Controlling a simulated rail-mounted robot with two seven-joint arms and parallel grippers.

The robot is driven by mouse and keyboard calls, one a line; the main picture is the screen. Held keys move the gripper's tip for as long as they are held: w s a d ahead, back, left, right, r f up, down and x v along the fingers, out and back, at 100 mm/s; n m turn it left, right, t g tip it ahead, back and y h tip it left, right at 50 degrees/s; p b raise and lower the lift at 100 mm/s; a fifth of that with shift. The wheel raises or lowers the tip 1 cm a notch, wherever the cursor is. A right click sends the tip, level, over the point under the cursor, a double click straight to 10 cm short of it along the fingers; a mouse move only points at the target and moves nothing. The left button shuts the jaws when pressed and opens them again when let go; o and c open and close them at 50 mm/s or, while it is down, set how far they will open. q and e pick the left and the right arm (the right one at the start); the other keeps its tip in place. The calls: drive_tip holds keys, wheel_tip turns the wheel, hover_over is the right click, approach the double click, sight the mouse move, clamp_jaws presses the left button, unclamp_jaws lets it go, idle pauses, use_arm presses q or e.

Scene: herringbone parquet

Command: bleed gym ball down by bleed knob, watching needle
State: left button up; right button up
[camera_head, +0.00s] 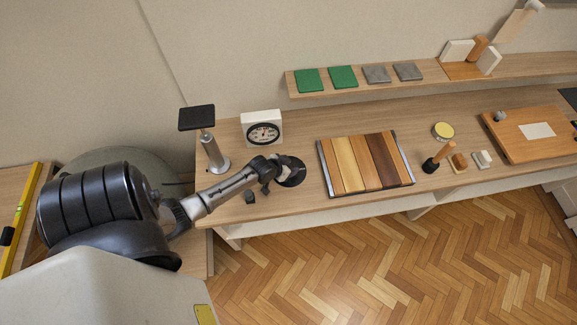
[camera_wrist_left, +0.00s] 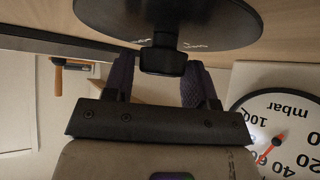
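The gym ball (camera_head: 113,160) is a dull grey-green dome at the left, largely hidden behind my left arm. A white gauge box (camera_head: 262,119) with a dark-ringed dial stands on the bench; part of its mbar dial shows in the left wrist view (camera_wrist_left: 290,135), with a red needle whose reading I cannot tell. My left gripper (camera_head: 281,169) is at a black disc (camera_head: 293,176) on the bench. In the left wrist view, the fingers (camera_wrist_left: 163,75) flank a small black block (camera_wrist_left: 163,60) on that disc, apparently the bleed knob; contact is unclear. My right gripper is out of view.
A metal post (camera_head: 212,152) with a black top plate stands left of the gauge. A board of wood samples (camera_head: 365,164) lies right of the disc. A small dark piece (camera_head: 250,197) is near the front edge. A shelf (camera_head: 435,86) with green and grey squares runs behind.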

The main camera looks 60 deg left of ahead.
use_arm(q)
drive_tip(key=shift+o, duration=1.1)
drive_tip(key=shift+r, duration=0.4)
drive_tip(key=r, duration=0.2)
drive_tip(key=d+r+p, duration=0.1)
drive_tip(key=r, duration=0.1)
drive_tip(key=shift+w, duration=0.15)
drive_tip(key=w+d+r, duration=0.3)
drive_tip(key=d+r, duration=0.3)
drive_tip(key=d, duration=0.4)
drive_tip(key=shift+w+p, duration=0.15)
drive_tip(key=shift+p, duration=0.3)
drive_tip(key=shift+d, duration=0.1)
